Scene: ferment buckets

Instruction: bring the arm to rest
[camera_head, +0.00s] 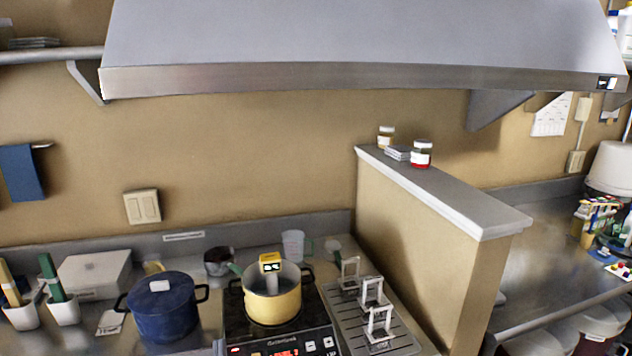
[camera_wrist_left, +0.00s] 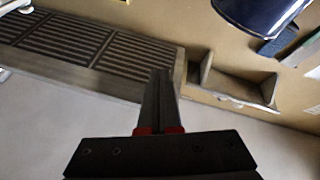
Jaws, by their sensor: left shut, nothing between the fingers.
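My left gripper (camera_wrist_left: 161,74) shows in the left wrist view with its fingers together and nothing between them. Its dark body fills the bottom of that view, with red marks at the finger bases. No object touches the fingers there. Neither arm can be made out in the head view, and my right gripper is in neither view.
In the head view a blue pot (camera_head: 163,312) stands left of a yellow pot (camera_head: 272,303) on a hot plate (camera_head: 284,344). A partition (camera_head: 418,230) rises to the right. A range hood (camera_head: 350,76) hangs above. The wrist view shows dark slatted panels (camera_wrist_left: 63,40).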

